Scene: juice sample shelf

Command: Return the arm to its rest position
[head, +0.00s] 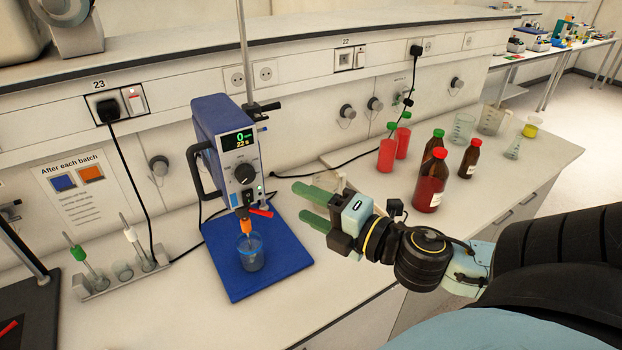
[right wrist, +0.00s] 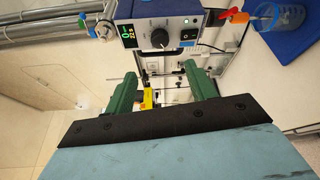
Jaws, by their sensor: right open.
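My right gripper (head: 316,208) has green fingers. It is open and empty, held above the bench to the right of the blue stirrer (head: 213,150). In the right wrist view the two green fingers (right wrist: 160,95) stand apart with nothing between them. The stirrer's display reads 0 with 22 s below it. Its orange-tipped shaft reaches down into a beaker (head: 250,254) with blue liquid on the stirrer's blue base plate (head: 290,248). My left gripper is not in view.
Red bottles (head: 387,152) and brown bottles (head: 431,180) stand behind and right of my right gripper. Glass beakers (head: 463,128) stand farther right. A rack (head: 118,277) with probes is at the left. The bench front (head: 330,300) is clear.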

